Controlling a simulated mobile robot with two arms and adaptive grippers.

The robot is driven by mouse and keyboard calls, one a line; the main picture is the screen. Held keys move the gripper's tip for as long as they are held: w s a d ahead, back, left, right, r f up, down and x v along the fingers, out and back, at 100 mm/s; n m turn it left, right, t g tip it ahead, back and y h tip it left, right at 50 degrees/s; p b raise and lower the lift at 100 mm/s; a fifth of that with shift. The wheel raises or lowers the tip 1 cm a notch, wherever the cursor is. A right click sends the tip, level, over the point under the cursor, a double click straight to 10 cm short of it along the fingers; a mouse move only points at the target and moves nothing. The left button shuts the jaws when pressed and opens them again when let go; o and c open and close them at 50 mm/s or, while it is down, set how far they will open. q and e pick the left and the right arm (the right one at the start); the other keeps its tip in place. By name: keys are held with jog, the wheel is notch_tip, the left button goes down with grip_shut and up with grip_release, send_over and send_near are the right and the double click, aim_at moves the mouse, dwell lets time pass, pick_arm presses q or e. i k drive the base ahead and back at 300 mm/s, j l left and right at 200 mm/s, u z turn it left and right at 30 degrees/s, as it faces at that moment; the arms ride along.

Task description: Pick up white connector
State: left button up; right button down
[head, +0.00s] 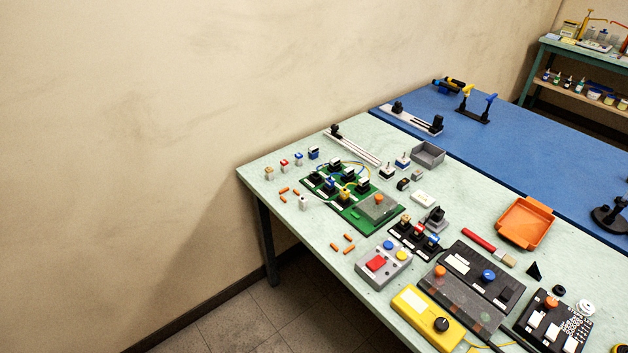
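Neither of my grippers shows in the head view. A small white piece (303,203), which looks like a connector, stands on the pale green table (262,183) left of the green board (322,198). Other small upright pieces stand in a row near the table's far left edge: a pale one (269,174), one with a red top (284,166), one with a blue top (299,159) and a blue and white one (313,153). They are too small to tell exactly which is the white connector.
A grey button box (382,265), a yellow box (428,318) and an orange tray (525,222) stand farther right. A blue-topped table (540,150) adjoins behind. The table's left corner has some bare surface.

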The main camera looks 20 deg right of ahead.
aim_at(304, 202)
jog(key=i+j+z, duration=0.5)
jog(key=j, duration=0.2)
jog(key=i+j+z, duration=0.25)
jog(key=j, duration=0.15)
jog(key=k, duration=0.05)
